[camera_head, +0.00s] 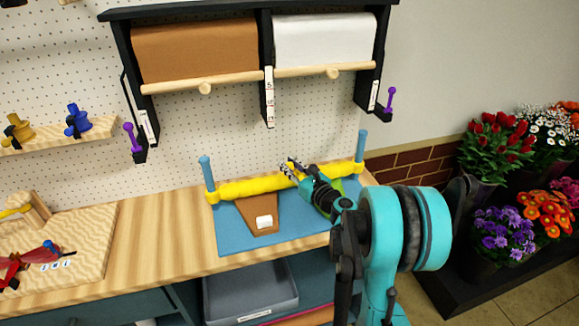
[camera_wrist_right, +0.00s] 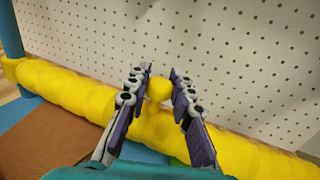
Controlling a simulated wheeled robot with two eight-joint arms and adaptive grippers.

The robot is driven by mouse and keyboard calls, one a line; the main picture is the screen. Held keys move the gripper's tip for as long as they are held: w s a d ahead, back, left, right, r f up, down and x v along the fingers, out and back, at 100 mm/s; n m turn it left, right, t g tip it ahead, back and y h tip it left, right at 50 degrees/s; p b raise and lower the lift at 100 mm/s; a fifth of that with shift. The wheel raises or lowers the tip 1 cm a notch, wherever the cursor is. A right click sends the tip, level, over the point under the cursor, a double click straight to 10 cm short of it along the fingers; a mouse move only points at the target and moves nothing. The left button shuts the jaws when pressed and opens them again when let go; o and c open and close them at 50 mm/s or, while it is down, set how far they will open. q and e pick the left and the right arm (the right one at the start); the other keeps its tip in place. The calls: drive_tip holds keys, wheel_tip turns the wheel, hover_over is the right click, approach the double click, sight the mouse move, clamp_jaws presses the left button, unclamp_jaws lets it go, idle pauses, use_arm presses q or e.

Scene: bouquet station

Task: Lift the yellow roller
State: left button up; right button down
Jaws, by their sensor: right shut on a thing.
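The yellow roller (camera_head: 250,187) is a long bumpy bar lying across the back of a blue board (camera_head: 228,236), between two upright blue posts (camera_head: 207,172). In the right wrist view the yellow roller (camera_wrist_right: 62,88) runs from upper left to lower right, with a knob (camera_wrist_right: 158,90) standing up from its middle. My right gripper (camera_head: 290,168) reaches the roller's middle from the right. Its two fingers (camera_wrist_right: 158,85) are on either side of the knob, shut on it. My left gripper is not in view.
Brown paper (camera_head: 258,210) with a small white piece (camera_head: 264,222) lies on the board under the roller. A pegboard wall (camera_head: 190,125) stands close behind. Paper rolls (camera_head: 197,48) hang above. A wooden board (camera_head: 60,245) with red items is at left. Flowers (camera_head: 500,230) stand at right.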

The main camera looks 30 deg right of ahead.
wheel_tip(320, 180, up, 10)
drive_tip(key=p, duration=0.5)
drive_tip(key=shift+w+f+p, duration=0.1)
drive_tip(key=shift+f+p, duration=0.1)
drive_tip(key=shift+p, duration=0.2)
drive_tip(key=shift+d, duration=0.1)
drive_tip(key=c, duration=1.3)
unclamp_jaws()
drive_tip(key=s, duration=1.2)
drive_tip(key=shift+d, duration=0.4)
